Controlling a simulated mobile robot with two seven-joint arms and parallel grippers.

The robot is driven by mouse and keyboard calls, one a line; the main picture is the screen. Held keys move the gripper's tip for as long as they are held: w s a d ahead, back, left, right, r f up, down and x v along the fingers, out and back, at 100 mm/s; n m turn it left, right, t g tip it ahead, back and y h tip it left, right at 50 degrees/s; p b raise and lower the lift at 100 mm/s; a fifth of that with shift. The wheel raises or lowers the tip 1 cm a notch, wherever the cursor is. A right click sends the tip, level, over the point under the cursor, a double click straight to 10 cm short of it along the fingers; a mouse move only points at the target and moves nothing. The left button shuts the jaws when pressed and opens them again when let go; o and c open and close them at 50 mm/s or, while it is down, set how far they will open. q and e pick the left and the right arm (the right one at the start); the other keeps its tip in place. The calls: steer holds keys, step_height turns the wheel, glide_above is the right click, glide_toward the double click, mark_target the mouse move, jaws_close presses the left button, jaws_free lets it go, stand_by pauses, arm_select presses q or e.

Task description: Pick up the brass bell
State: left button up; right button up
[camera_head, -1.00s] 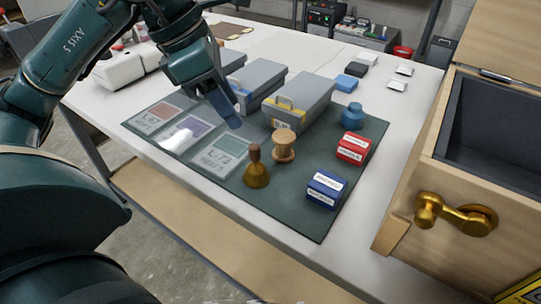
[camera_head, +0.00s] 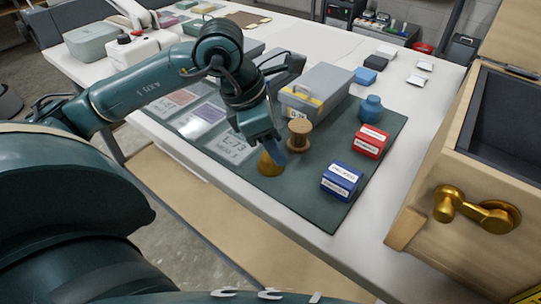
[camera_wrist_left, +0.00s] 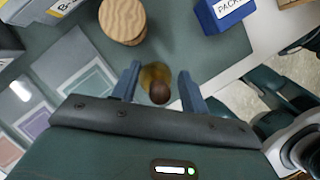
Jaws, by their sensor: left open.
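The brass bell (camera_head: 268,165) stands on the dark green mat (camera_head: 312,205). In the head view its handle is hidden behind my left gripper (camera_head: 270,150), which is over it. In the left wrist view the bell (camera_wrist_left: 153,76) shows from above, its dark round handle top between the two blue fingers of my left gripper (camera_wrist_left: 158,85). The fingers are open, one on each side of the handle, with a gap on both sides. My right gripper is not in view.
A wooden spool (camera_head: 299,134) stands close beside the bell. A blue box (camera_head: 340,181), a red box (camera_head: 369,141) and a blue jar (camera_head: 371,109) stand to the right. A grey case (camera_head: 318,90) lies behind. A wooden chest (camera_head: 440,180) is at the right edge.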

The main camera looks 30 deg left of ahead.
arm_select(q)
steer(key=shift+c, duration=0.4)
jaws_close()
steer(key=shift+r, duration=0.1)
